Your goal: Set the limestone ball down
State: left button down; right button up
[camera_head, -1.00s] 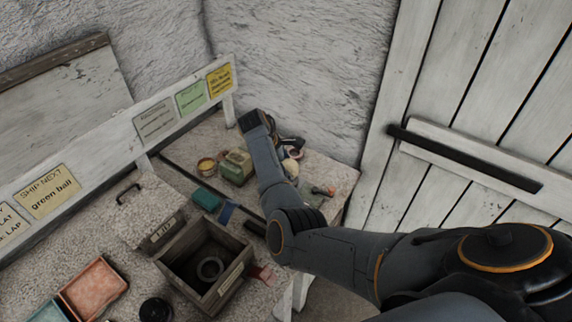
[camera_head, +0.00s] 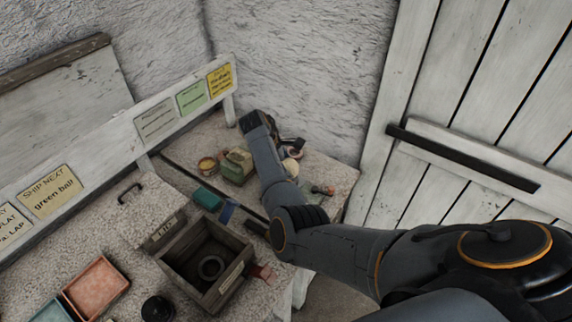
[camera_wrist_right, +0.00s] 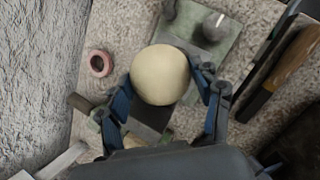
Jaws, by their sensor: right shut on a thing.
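In the right wrist view a plain cream ball (camera_wrist_right: 160,75), by its look the limestone ball, sits between the blue-padded fingers of my right gripper (camera_wrist_right: 165,92). The gripper is shut on it. A speckled worktop (camera_wrist_right: 88,90) lies beneath; I cannot tell whether the ball touches anything below. In the head view my right forearm reaches over the bench's far right end, and it hides most of the gripper (camera_head: 284,146). A pale patch beside the forearm may be the ball. My left gripper is not in view.
A pinkish tape ring (camera_wrist_right: 101,63) lies near the ball. A green device (camera_head: 237,166), a teal block (camera_head: 207,198) and an open wooden box (camera_head: 222,247) with a dark ring inside stand left of my forearm. A signboard (camera_head: 110,160) runs behind; a wall and door close the right.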

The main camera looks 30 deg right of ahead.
jog(key=shift+f+b, duration=0.35)
jog(key=shift+f, duration=0.5)
dwell(0.7)
jog(key=o, duration=1.6)
jog(key=shift+r, duration=0.1)
jog(key=shift+s+r, duration=0.1)
jog(key=r+p, duration=0.2)
jog(key=p, duration=0.1)
jog(key=shift+w+r, duration=0.1)
jog(key=shift+w, duration=0.1)
jog(key=shift+a+r, duration=0.15)
jog(key=shift+r, duration=0.65)
jog(key=shift+s+f, duration=0.15)
